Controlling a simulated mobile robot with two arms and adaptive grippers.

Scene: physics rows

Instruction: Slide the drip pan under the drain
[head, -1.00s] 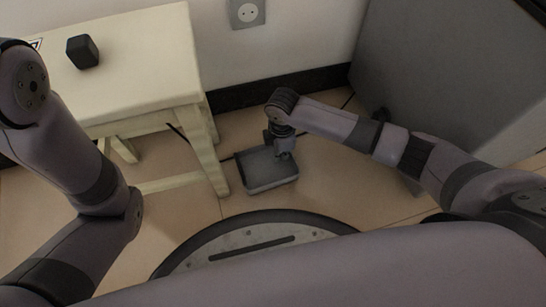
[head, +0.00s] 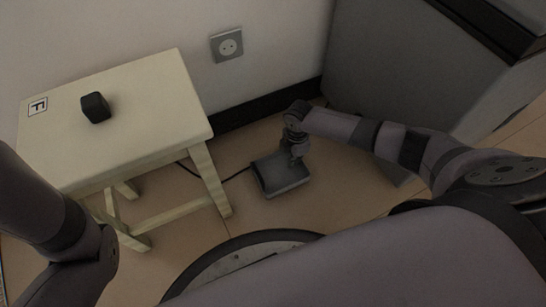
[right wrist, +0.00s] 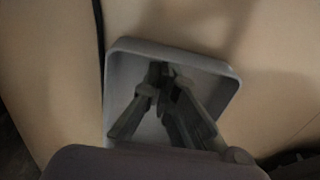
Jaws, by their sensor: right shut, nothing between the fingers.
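The drip pan (head: 284,182) is a shallow grey tray lying on the tiled floor, right of the small table's leg. It also shows in the right wrist view (right wrist: 122,62), with its raised rim around the fingers. My right gripper (head: 296,158) points down at the pan, its fingers shut with nothing between them. In the right wrist view its fingertips (right wrist: 160,72) are over the inside of the pan, near the far wall; I cannot tell if they touch it. The drain is not clearly visible. My left arm shows at the left, but its gripper is out of view.
A cream table (head: 130,115) with a dark block (head: 95,107) stands left of the pan. A large grey cabinet (head: 400,75) stands at the right, partly behind my right arm. A dark cable (head: 236,174) runs along the floor to the pan. A socket (head: 228,44) is on the wall.

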